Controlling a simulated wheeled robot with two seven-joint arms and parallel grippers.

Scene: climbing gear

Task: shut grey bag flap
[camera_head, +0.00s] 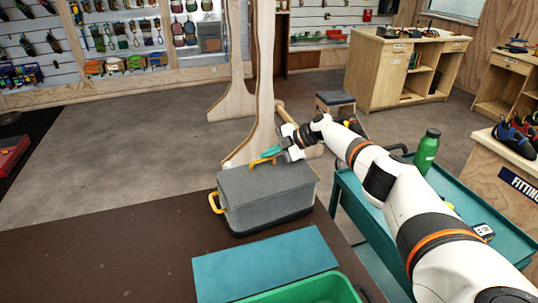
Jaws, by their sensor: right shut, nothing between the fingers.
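The grey bag (268,209) stands at the far edge of the dark brown table. It is box-shaped, with a dark base and a yellow handle (215,203) on its left end. Its grey flap (262,180) lies flat across the top and looks shut. A yellow piece (262,162) shows at the flap's far edge. My right gripper (270,152) is just above that far edge, fingers pointing left, shut and empty. I cannot tell whether it touches the flap. The bag's inside and far side are hidden. My left gripper is not in view.
A teal mat (262,268) and a green tray (310,293) lie on the table (130,250) in front of the bag. The table's left part is clear. A teal cart (350,200) with a green bottle (426,152) stands to the right, under my right arm.

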